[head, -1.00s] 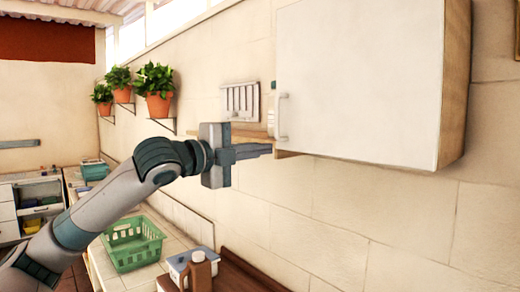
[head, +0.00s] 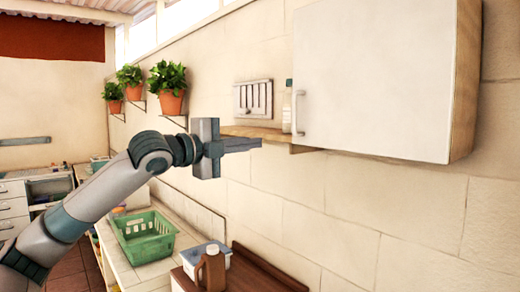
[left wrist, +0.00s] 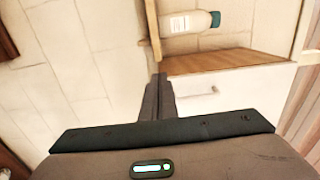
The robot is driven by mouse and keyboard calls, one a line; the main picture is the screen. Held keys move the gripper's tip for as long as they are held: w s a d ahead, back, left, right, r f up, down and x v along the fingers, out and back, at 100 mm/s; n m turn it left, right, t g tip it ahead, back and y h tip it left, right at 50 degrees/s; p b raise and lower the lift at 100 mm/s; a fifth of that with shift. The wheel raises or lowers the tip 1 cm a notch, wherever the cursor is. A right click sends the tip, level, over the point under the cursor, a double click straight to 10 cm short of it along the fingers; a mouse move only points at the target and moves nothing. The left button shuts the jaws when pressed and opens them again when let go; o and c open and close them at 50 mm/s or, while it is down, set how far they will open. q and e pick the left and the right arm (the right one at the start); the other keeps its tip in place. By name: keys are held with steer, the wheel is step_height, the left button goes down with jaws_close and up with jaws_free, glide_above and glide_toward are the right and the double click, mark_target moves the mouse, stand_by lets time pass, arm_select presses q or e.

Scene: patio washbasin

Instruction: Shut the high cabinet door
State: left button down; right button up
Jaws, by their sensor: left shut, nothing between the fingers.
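The high cabinet's white door (head: 375,80) fills the upper right of the head view, with a pale upright handle (head: 298,112) at its left edge. In the left wrist view the door (left wrist: 225,92) lies along the edge of a wooden panel (left wrist: 245,62), with no clear gap; its handle (left wrist: 210,92) shows too. A small gap cannot be ruled out. My left gripper (head: 260,144) is shut and empty, left of and below the handle, apart from the door. Its closed fingers also show in the left wrist view (left wrist: 160,80). My right gripper is out of view.
A wooden shelf (head: 255,132) sticks out left of the door, close to my fingertips. A bottle (left wrist: 190,22) stands on it. Potted plants (head: 168,85) hang on the wall farther left. A green basket (head: 145,240) and brown jug (head: 211,268) stand below.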

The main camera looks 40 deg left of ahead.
arm_select(q)
steer(key=a+b, duration=0.1)
steer(key=a, duration=0.4)
stand_by(0.4)
steer(key=shift+d, duration=0.1)
